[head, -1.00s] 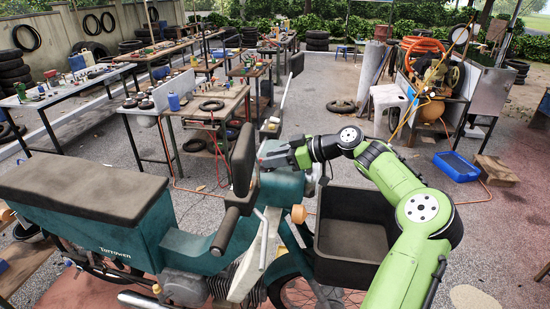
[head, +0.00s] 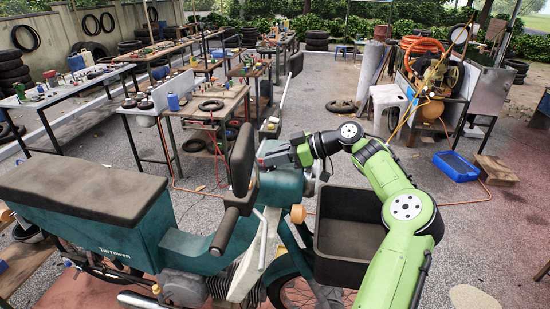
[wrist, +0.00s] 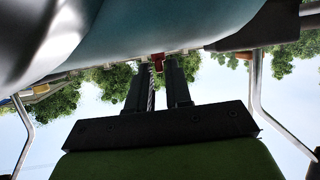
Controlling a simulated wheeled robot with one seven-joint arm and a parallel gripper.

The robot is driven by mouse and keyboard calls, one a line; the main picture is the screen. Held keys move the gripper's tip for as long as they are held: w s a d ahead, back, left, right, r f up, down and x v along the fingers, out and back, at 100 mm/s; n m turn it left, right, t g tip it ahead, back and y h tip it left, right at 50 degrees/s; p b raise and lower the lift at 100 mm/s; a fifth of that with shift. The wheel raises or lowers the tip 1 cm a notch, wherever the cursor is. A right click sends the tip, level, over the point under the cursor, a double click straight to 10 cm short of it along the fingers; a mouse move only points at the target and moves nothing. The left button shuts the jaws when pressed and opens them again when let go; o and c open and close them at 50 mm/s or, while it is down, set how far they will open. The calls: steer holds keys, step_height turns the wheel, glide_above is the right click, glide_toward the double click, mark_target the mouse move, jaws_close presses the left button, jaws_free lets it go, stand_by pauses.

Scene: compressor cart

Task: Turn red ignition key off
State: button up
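The red ignition key (wrist: 157,62) shows as a small red piece under the teal front housing of the motorbike (head: 282,187). In the wrist view it lies in the gap between the tips of my gripper (wrist: 158,70). The two dark fingers stand apart with a narrow gap. I cannot tell whether they touch the key. In the head view my gripper (head: 264,157) reaches in from the right at the top of the housing, behind the handlebar. The key's angle cannot be made out.
The black front basket (head: 350,270) is below my arm. The dark mirror (head: 243,160) and handlebar grip (head: 224,231) stand close to the left of my gripper. Work tables (head: 205,105) are behind, and a blue tray (head: 456,166) lies on the ground at right.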

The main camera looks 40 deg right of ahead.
steer(key=shift+o, duration=1)
steer(key=v, duration=1.5)
steer(key=shift+s+d+r, duration=0.2)
steer(key=shift+s, duration=0.05)
